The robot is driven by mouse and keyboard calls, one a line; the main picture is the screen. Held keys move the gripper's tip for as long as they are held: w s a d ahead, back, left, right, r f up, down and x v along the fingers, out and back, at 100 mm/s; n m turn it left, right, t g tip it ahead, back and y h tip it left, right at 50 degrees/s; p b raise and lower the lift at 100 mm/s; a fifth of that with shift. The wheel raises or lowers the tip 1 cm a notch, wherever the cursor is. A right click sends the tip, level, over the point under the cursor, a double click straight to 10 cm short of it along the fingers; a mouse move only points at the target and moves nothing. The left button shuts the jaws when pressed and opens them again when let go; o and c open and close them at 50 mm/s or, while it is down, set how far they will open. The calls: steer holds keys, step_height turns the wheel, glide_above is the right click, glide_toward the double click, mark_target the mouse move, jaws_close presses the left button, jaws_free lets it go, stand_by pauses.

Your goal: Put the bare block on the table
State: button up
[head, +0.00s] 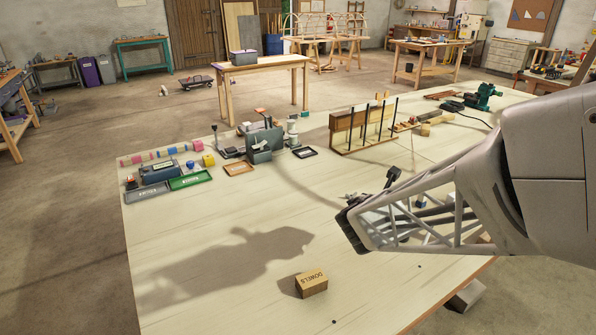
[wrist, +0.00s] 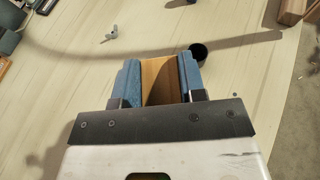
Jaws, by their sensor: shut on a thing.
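My gripper (wrist: 162,75) has blue fingers and is shut on a plain wooden block (wrist: 160,82), with no lettering on the part that shows. In the wrist view the block sits between both fingers. In the head view my gripper (head: 350,228) is above the middle right of the pale table (head: 215,205), and the block in it cannot be made out. A second wooden block (head: 312,284), marked DOWELS, stands on the table near the front.
A small wing-nut-like piece (wrist: 110,33) and a dark round cup (wrist: 198,52) are on the table past the fingers. A wooden rack (head: 362,128), trays (head: 190,180) and tools line the back. The front left of the table is clear, under a shadow.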

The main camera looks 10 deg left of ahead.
steer(key=s+f+n+y, duration=0.1)
steer(key=s+f, duration=0.2)
steer(key=s, duration=0.4)
steer(key=s+f+n+y, duration=0.1)
steer(key=s+f, duration=0.2)
steer(key=s, duration=0.4)
steer(key=s+f+n+y, duration=0.1)
steer(key=s+f, duration=0.2)
steer(key=s, duration=0.4)
steer(key=shift+a+f+y, duration=0.2)
steer(key=shift+a+y, duration=0.2)
glide_above(351, 266)
steer(key=shift+s+d+f, duration=0.15)
steer(key=shift+s+f, duration=0.05)
steer(key=shift+f, duration=0.5)
steer(key=shift+w, duration=0.3)
steer(key=shift+f, duration=1.8)
steer(key=shift+f, duration=0.15)
